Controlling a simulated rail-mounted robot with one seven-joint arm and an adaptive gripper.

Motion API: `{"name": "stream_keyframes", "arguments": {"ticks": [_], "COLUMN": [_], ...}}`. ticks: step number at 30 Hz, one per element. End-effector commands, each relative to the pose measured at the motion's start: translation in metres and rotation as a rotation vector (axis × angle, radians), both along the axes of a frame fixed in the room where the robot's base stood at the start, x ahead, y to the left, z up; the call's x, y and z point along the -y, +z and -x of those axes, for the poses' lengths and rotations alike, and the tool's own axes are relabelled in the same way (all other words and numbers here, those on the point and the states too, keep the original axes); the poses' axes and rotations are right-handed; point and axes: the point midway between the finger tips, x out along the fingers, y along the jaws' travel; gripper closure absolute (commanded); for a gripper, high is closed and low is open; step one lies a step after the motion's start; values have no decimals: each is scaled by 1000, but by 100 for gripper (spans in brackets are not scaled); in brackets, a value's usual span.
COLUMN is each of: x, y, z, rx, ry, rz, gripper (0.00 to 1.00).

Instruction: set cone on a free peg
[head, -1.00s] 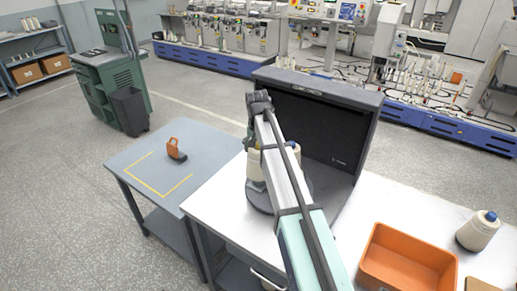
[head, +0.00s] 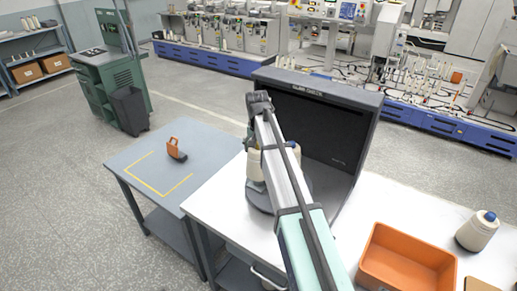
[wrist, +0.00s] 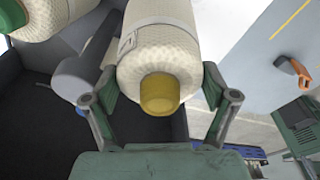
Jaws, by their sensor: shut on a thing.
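My gripper (wrist: 160,82) is shut on a cream cone with a yellow tip (wrist: 158,45), one finger on each side, in the wrist view. In the head view my arm hides the gripper. Another cream cone with a green tip (wrist: 50,15) shows at the upper left of the wrist view, apart from the held one. In the head view a round dark grey tray (head: 262,198) stands on the white table, with cream cones (head: 254,166) at it, partly behind my arm. I cannot tell which of these is the held cone. No free peg shows clearly.
A dark open-fronted cabinet (head: 372,105) stands behind the tray. An orange bin (head: 375,278) and a cone with a blue tip (head: 478,232) are at the right. A grey side table (head: 150,150) with an orange-handled tool (head: 175,149) is at the left.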

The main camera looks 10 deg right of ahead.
Motion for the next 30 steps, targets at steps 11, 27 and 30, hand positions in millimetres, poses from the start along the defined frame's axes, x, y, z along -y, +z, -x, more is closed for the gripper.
{"name": "stream_keyframes", "arguments": {"ticks": [11,27,30], "x": [0,0,0], "y": [-1,-16,-18], "z": [0,0,0], "rx": [0,0,0], "ry": [0,0,0], "rz": [0,0,0], "gripper": [85,85,85]}}
